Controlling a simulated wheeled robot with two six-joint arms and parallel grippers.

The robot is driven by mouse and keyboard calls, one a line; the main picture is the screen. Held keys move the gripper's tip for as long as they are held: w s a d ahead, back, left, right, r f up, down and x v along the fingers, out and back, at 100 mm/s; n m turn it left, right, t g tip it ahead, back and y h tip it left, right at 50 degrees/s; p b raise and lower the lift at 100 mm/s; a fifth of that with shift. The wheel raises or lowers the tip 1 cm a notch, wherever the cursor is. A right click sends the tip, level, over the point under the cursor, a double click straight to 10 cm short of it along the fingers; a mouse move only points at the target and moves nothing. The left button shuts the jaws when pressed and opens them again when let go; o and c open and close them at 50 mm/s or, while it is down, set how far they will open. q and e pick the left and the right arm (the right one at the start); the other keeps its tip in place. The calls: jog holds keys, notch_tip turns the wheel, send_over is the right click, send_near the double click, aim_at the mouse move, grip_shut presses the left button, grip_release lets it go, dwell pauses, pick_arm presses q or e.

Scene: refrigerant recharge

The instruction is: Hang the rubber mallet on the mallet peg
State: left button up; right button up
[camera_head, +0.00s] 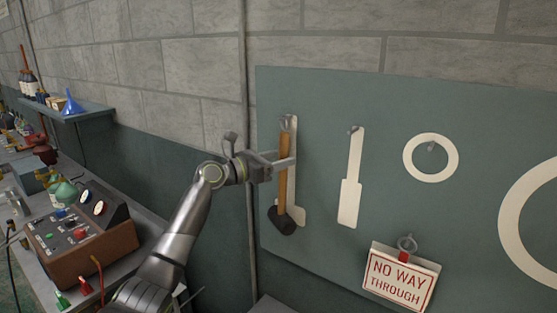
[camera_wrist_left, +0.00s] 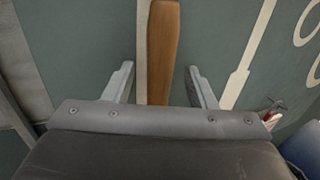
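The rubber mallet has a wooden handle (camera_head: 283,188) and a dark head (camera_head: 282,221). It is in front of its pale outline (camera_head: 298,200) on the green board, head down and nearly upright. The handle's top end is at the mallet peg (camera_head: 286,118); the exact contact there is too small to tell. My left gripper (camera_head: 284,164) is around the upper handle. In the left wrist view the handle (camera_wrist_left: 162,50) stands between its two spread fingers (camera_wrist_left: 160,72), with a gap on each side. My right gripper is not in view.
The board (camera_head: 335,90) also has a wrench-like outline (camera_head: 350,185) and a ring outline (camera_head: 431,157) with pegs. A "NO WAY THROUGH" sign (camera_head: 399,278) hangs lower right. A bench with a brown instrument box (camera_head: 85,245) and a shelf (camera_head: 75,113) stand at left.

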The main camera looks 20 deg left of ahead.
pick_arm(q)
jog(key=shift+f, duration=0.15)
jog(key=b+v, duration=0.7)
jog(key=v, duration=1)
jog(key=shift+s+a, duration=0.15)
jog(key=shift+a, duration=0.05)
